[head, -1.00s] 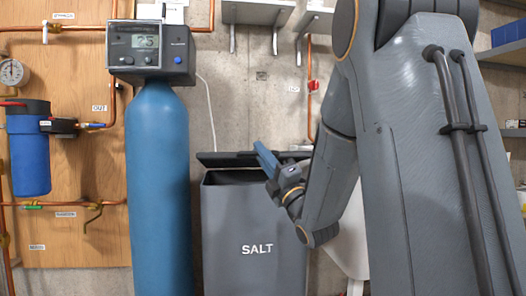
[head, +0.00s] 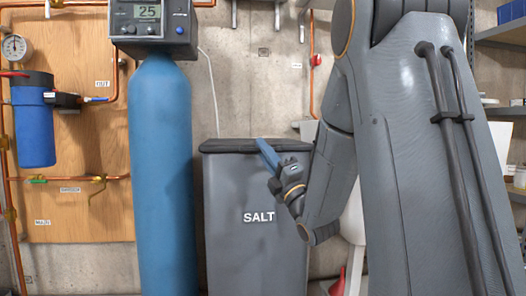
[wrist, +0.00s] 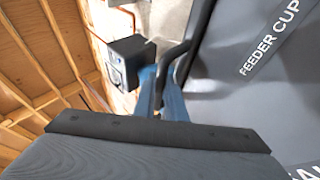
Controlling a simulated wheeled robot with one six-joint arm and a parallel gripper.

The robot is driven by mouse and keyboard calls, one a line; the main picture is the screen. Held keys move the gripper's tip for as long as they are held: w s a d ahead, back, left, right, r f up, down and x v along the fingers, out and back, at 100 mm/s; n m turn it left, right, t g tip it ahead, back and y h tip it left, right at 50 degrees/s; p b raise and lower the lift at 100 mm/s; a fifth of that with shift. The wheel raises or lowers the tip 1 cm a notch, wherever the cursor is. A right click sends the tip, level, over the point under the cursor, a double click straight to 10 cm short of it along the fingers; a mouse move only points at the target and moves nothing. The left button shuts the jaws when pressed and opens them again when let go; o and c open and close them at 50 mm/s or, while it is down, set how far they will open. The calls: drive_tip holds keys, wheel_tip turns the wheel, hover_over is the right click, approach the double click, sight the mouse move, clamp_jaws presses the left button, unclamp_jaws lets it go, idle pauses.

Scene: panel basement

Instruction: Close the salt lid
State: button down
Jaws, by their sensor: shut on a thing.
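The grey salt bin (head: 225,225), marked SALT, stands in the middle of the head view. Its dark lid (head: 225,146) lies flat across the top, with no visible gap at the front. My gripper (head: 265,155) is at the lid's front edge, right of its middle, with its blue fingers pointing up and left. In the wrist view, the fingers (wrist: 160,98) are close together around a dark bar-like part at the lid's edge. The exact contact is partly hidden by my gripper body.
A tall blue tank (head: 160,180) with a control head (head: 152,25) stands close left of the bin. A blue filter (head: 33,125) and copper pipes are on the wooden panel (head: 75,205). Shelves (head: 505,32) are at the right. A FEEDER CUP label (wrist: 270,38) shows in the wrist view.

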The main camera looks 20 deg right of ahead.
drive_tip(key=shift+f+h, duration=0.3)
drive_tip(key=shift+f, duration=0.15)
drive_tip(key=c, duration=1.8)
unclamp_jaws()
drive_tip(key=shift+d, duration=0.1)
drive_tip(key=shift+p+v, duration=1.1)
drive_tip(key=shift+v, duration=2.8)
drive_tip(key=shift+s+r, duration=0.1)
drive_tip(key=shift+r, duration=0.1)
